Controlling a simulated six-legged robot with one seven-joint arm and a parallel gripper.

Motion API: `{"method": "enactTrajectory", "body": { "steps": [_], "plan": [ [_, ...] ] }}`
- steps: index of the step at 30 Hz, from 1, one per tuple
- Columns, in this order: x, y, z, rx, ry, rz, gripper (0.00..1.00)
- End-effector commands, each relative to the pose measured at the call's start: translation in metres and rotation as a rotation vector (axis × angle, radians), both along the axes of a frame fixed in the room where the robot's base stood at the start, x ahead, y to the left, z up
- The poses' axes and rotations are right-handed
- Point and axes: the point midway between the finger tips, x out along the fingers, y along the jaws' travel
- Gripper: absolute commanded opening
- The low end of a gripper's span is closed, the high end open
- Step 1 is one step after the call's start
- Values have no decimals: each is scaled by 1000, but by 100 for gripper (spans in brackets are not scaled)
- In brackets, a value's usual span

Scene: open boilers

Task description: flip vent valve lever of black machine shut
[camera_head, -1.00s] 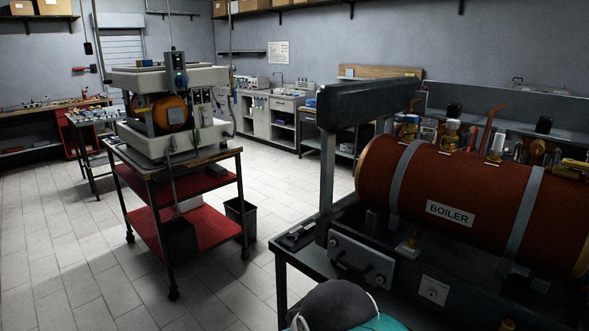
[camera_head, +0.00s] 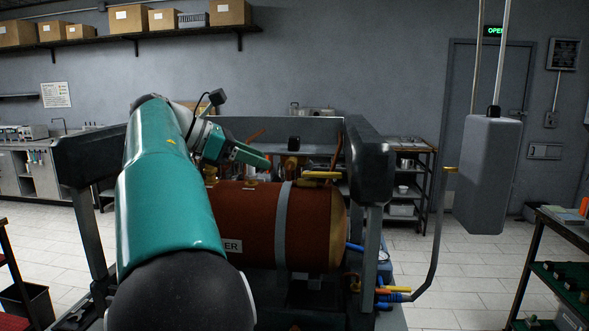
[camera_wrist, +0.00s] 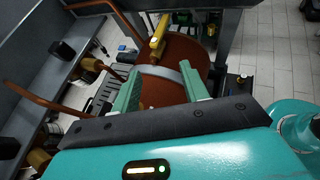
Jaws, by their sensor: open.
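The black machine (camera_head: 372,160) has a dark frame around a copper-red boiler tank (camera_head: 255,220). A yellow lever (camera_head: 321,175) lies about flat on top of the tank near its right end. In the wrist view the yellow lever (camera_wrist: 158,37) is ahead of the fingers, beyond the tank's grey band. My gripper (camera_head: 256,159) is above the tank, to the left of the lever and apart from it. In the wrist view my gripper (camera_wrist: 161,88) has its two green fingers spread, with nothing held. The lever's pivot is too small to make out.
Bent copper pipes (camera_wrist: 115,15) stand beside the tank. A grey box (camera_head: 488,175) hangs on rods to the right of the machine. A dark table (camera_head: 560,232) stands at the far right. Free tiled floor (camera_head: 460,280) lies between it and the machine.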

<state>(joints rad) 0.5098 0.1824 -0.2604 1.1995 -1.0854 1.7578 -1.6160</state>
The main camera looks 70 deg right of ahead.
Motion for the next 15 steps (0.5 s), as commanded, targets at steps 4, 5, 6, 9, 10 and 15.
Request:
{"method": "enactTrajectory", "body": {
  "steps": [4, 5, 6, 9, 10, 15],
  "plan": [
    [-13, -11, 15, 15, 92, -57, 44],
    [-15, -12, 15, 17, 98, -60, 44],
    [-17, -14, 15, 18, 103, -62, 44],
    [-25, -19, 12, 19, 103, -61, 44],
    [-28, -22, 10, 19, 104, -61, 44],
    [-52, -39, -3, 19, 102, -60, 44]
  ]
}}
